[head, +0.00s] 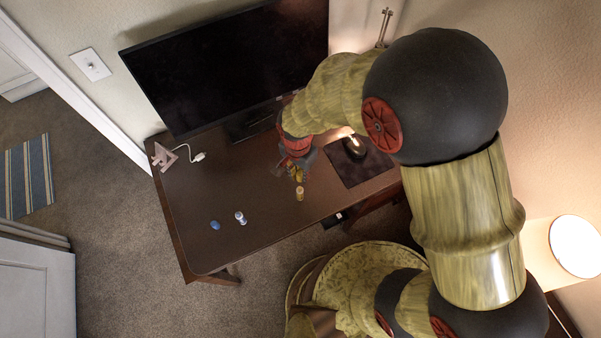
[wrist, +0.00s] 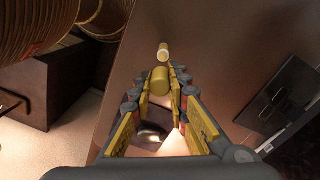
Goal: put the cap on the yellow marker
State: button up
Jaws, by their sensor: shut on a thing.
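My gripper (head: 296,175) is over the front part of the desk, in front of the monitor. In the wrist view its fingertips (wrist: 160,84) are shut on a short yellow cylinder, which looks like the cap (wrist: 160,76). The yellow marker (head: 299,193), a small yellow cylinder with a pale end, is on the desk just below the gripper in the head view. It shows in the wrist view (wrist: 163,53) just beyond the cap, apart from it in the picture. The height of the cap above the desk is hard to tell.
A blue piece (head: 214,225) and a white-and-blue piece (head: 240,217) are on the desk to the left. A monitor (head: 230,70) stands at the back. A dark blotter (head: 375,168) lies right of the gripper. A stand with a cable (head: 163,156) is at the left edge.

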aim_at(299, 173)
jog(key=shift+f+b, duration=1.9)
jog(key=shift+f, duration=1)
jog(key=shift+f+b, duration=0.9)
jog(key=shift+f, duration=0.55)
jog(key=o, duration=0.8)
jog(key=r, duration=1.2)
jog(key=shift+w+a, duration=0.1)
jog(key=shift+a, duration=0.2)
